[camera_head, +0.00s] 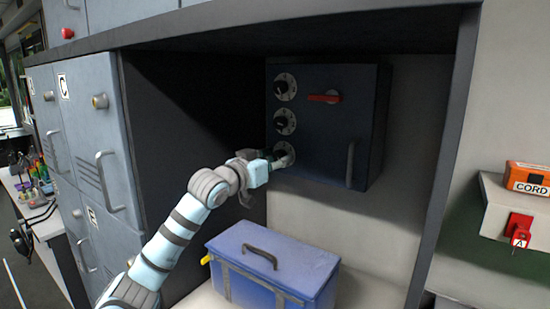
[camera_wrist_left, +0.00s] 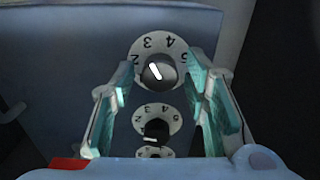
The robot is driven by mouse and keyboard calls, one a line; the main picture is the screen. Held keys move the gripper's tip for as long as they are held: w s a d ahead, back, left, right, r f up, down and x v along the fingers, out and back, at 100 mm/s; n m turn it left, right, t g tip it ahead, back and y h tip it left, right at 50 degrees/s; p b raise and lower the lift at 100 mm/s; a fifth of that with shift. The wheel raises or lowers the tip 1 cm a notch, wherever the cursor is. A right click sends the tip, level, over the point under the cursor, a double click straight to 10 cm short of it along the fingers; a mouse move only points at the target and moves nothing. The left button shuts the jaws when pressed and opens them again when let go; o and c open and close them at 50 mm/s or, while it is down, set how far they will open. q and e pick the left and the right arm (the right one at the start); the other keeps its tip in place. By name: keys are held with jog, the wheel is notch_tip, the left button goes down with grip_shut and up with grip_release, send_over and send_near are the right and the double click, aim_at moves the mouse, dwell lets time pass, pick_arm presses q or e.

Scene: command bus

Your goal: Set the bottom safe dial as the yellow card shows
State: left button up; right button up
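The dark blue safe (camera_head: 345,115) hangs in the recess with three dials in a column on its left side. My left gripper (camera_head: 274,164) is at the bottom dial (camera_head: 287,152), partly covering it. In the left wrist view, my left gripper (camera_wrist_left: 161,80) is open, its fingers on either side of the bottom dial's black knob (camera_wrist_left: 160,74), with gaps showing. The knob's white mark points up-left in that view, toward the 2 and 3 side; the exact number is unclear. I cannot make out a yellow card. My right gripper is out of view.
The middle dial (camera_head: 285,122) and top dial (camera_head: 285,86) sit above. The safe has a red handle (camera_head: 324,98) and a vertical grip (camera_head: 350,163). A blue case (camera_head: 272,268) stands below. Grey lockers (camera_head: 95,130) are left; an orange cord box (camera_head: 527,178) is right.

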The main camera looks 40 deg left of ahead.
pick_arm(q)
grip_shut()
jog(key=shift+r+m+p, duration=0.15)
jog(key=shift+m+p, duration=0.95)
jog(key=shift+p, duration=0.3)
jog(key=m+p, duration=0.7)
jog(key=shift+p, duration=0.4)
jog(key=shift+m+p, duration=0.3)
jog(key=shift+m, duration=0.2)
jog(key=m, duration=0.2)
jog(key=shift+m+p, duration=0.35)
jog(key=shift+m, duration=0.05)
jog(key=m, duration=0.6)
jog(key=shift+a+m, duration=0.1)
jog(key=shift+m, duration=0.2)
jog(key=shift+o, duration=1.7)
grip_release()
